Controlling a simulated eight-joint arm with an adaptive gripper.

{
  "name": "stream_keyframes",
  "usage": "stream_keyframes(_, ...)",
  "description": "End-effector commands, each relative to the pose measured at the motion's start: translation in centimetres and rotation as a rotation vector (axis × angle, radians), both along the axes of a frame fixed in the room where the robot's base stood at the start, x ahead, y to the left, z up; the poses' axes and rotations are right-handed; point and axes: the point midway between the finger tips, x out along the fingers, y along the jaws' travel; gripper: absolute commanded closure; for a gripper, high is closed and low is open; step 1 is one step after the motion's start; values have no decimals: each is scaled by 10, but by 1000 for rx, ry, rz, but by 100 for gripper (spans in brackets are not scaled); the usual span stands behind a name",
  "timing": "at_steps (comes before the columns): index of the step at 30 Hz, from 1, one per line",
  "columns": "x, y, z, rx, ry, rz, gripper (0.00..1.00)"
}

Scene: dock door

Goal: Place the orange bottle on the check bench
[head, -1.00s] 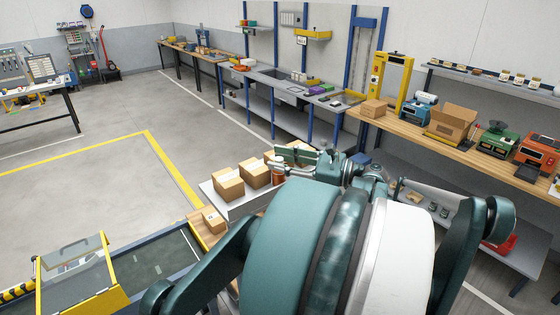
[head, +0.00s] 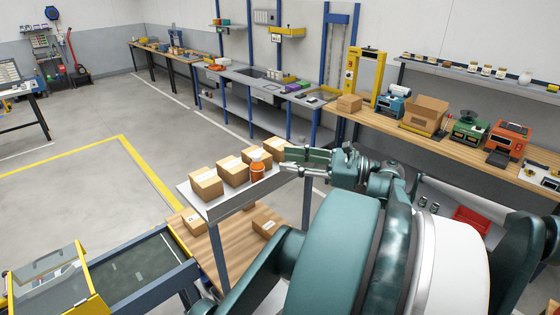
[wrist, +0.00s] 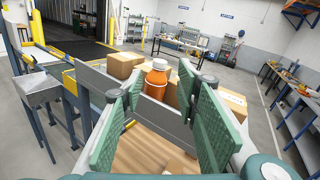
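The orange bottle (head: 257,168) with a white cap stands upright at the front edge of a raised grey shelf (head: 222,207), beside cardboard boxes. My gripper (head: 303,158) is just right of the bottle in the head view, apart from it. In the wrist view the open green fingers (wrist: 160,92) point toward the bottle (wrist: 156,80), which shows in the gap beyond their tips. Nothing is between the fingers. Several benches are in view; I cannot tell which is the check bench.
Several cardboard boxes (head: 233,171) crowd the shelf around the bottle. A wooden surface (head: 230,243) with more boxes lies below. A long wooden bench (head: 435,135) with machines is at right. A grey bench (head: 262,84) with blue posts stands behind. Open floor lies at left.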

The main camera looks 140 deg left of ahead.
Motion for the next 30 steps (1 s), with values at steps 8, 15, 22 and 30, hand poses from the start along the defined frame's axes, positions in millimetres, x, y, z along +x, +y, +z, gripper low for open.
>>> stream_keyframes(8,8,4,0,0,0,1,68)
stream_keyframes(15,7,4,0,0,0,1,68)
stream_keyframes(22,7,4,0,0,0,1,64)
stream_keyframes(30,7,4,0,0,0,1,56)
